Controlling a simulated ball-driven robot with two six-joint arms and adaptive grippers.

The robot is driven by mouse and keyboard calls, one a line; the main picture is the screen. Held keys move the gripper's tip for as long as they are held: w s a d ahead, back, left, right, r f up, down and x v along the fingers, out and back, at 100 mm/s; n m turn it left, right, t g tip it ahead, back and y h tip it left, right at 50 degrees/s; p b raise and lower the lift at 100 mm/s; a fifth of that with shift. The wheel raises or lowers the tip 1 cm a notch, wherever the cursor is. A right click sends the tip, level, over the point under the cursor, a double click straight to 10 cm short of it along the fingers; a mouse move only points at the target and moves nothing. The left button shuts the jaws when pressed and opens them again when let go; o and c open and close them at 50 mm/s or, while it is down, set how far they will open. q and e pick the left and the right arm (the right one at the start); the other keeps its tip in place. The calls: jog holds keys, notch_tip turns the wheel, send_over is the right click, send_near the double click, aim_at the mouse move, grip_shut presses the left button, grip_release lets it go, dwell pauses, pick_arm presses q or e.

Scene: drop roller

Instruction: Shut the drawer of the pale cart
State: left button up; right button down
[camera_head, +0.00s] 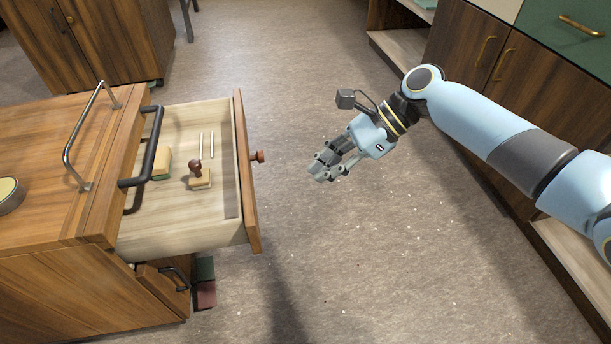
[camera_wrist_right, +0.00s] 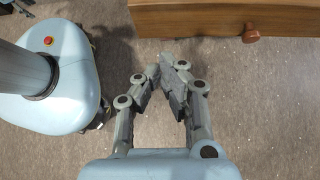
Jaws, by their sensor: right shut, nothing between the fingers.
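The drawer (camera_head: 226,160) of the wooden cart (camera_head: 60,130) stands pulled far out to the right. Its inside is pale, and its brown front has a round reddish knob (camera_head: 257,156). The cart looks medium brown rather than pale. My right gripper (camera_head: 322,172) is shut and empty, in the air to the right of the drawer front, apart from it. In the right wrist view the closed fingertips (camera_wrist_right: 170,75) point towards the drawer front (camera_wrist_right: 200,18), with the knob (camera_wrist_right: 252,36) to their right. My left gripper is not in view.
In the drawer lie a stamp (camera_head: 198,177), a green-and-tan block (camera_head: 162,163) and two white sticks (camera_head: 206,145). A dark handle (camera_head: 150,150) and a metal rail (camera_head: 82,140) are on the cart. Cabinets (camera_head: 480,50) line the right. The floor between is clear.

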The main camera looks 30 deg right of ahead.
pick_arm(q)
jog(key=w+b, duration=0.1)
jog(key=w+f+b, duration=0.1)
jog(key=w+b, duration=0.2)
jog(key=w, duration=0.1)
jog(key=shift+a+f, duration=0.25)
pick_arm(e)
jog(key=a+r+x, duration=0.1)
jog(key=r+x, duration=0.1)
jog(key=x, duration=0.9)
jog(key=shift+w+a, duration=0.35)
jog(key=shift+a, duration=0.15)
jog(key=shift+f, duration=0.1)
